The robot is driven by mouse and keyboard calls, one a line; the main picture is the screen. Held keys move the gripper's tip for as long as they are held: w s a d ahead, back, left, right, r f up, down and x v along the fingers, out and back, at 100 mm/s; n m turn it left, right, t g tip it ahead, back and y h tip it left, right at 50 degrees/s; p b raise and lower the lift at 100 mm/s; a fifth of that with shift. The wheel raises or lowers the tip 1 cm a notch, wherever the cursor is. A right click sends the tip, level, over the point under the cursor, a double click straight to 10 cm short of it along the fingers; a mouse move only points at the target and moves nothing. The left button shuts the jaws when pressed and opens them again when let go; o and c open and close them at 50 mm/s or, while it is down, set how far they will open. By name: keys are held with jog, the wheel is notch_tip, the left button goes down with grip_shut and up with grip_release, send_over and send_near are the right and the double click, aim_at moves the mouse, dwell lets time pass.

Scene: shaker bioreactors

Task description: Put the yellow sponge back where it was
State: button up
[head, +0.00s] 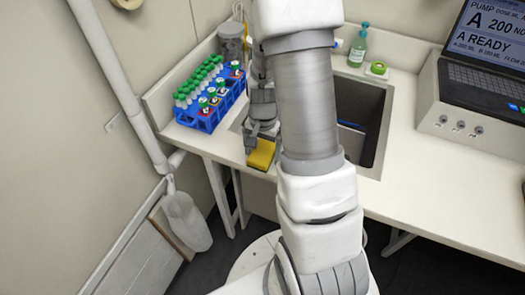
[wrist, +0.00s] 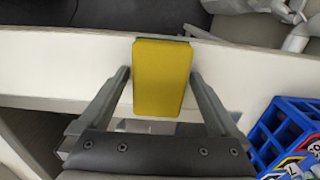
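The yellow sponge (wrist: 162,78) is between the two fingertips of my gripper (wrist: 161,75) in the wrist view. The fingertips lie close along its two long sides, and my gripper looks shut on it. In the head view, the sponge (head: 262,154) is below my gripper (head: 260,138), over the counter strip between the sink and the front edge. Whether its underside touches the counter is hard to tell. My arm hides part of the sink and counter.
A blue rack (head: 208,115) of green-capped tubes stands left of my gripper. The sink (head: 361,118) is to its right. A green bottle (head: 358,48) and a green tape roll (head: 377,69) stand behind the sink. A pump console (head: 475,105) is at the right.

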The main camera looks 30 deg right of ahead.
jog(key=shift+r, duration=0.15)
notch_tip(320, 180, up, 12)
jog(key=p, duration=0.1)
notch_tip(320, 180, up, 12)
jog(key=n+t, duration=0.3)
jog(key=n, duration=0.2)
send_over(262, 152)
jog(key=s+a, duration=0.5)
jog(key=a, duration=0.1)
jog(key=s+a+r+n+t, duration=0.2)
jog(key=s+a+r+n, duration=0.2)
jog(key=s, duration=0.3)
jog(key=shift+a+r+n+t, duration=0.15)
jog(key=shift+r+n+t, duration=0.25)
jog(key=shift+r+n, duration=0.35)
jog(key=shift+s, duration=0.15)
